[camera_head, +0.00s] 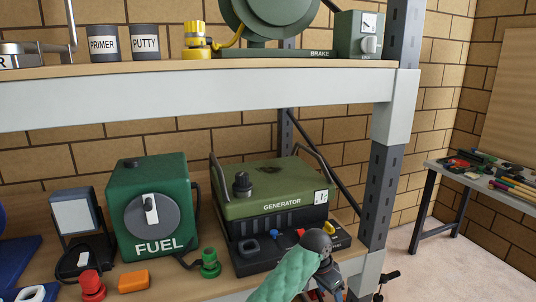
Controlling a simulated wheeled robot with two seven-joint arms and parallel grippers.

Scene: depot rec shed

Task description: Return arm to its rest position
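One arm of mine, which I take to be the right, rises from the bottom edge, right of centre, with a green sleeve and a dark rounded joint. Beyond the joint the grey hand of my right gripper (328,284) points down in front of the lower shelf's front right part. Its fingertips are too small and partly cut off, so open or shut cannot be told. I see nothing clearly held in it. My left gripper is not in view.
A green generator (270,190) stands just behind the arm. A green fuel box (150,205), red knob (92,285), orange block (133,280) and green plug (209,263) sit left of it. The upper shelf (200,97) overhangs; a post (382,190) stands right. Floor beyond is mostly clear.

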